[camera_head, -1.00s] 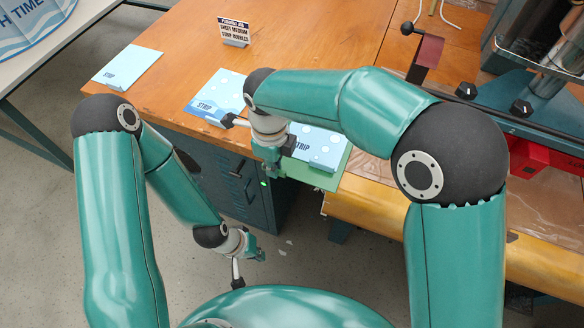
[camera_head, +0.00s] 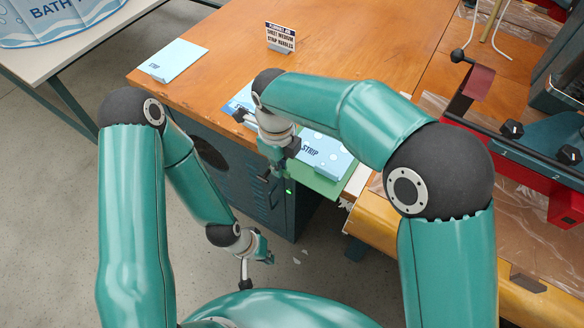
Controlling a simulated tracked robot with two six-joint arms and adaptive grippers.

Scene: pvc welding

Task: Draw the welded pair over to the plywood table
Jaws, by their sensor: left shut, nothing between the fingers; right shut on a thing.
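The welded pair is a pale blue sheet marked STRIP with white dots (camera_head: 328,152) and a green sheet (camera_head: 322,186) along its near side. It lies at the near right corner of the orange plywood table (camera_head: 350,50), its right end close to the yellow-edged bench. My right gripper (camera_head: 275,168) is shut on the pair's left end; the fingertips and grip point are mostly hidden. My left gripper (camera_head: 262,256) is shut and empty, low over the floor in front of the cabinet, away from the sheets.
Another blue sheet (camera_head: 240,98) is partly hidden behind my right gripper. A blue STRIP sheet (camera_head: 172,61) and a small sign (camera_head: 281,38) are on the table. The machine with a red body (camera_head: 545,182) stands at right. A grey cabinet (camera_head: 265,200) is under the table.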

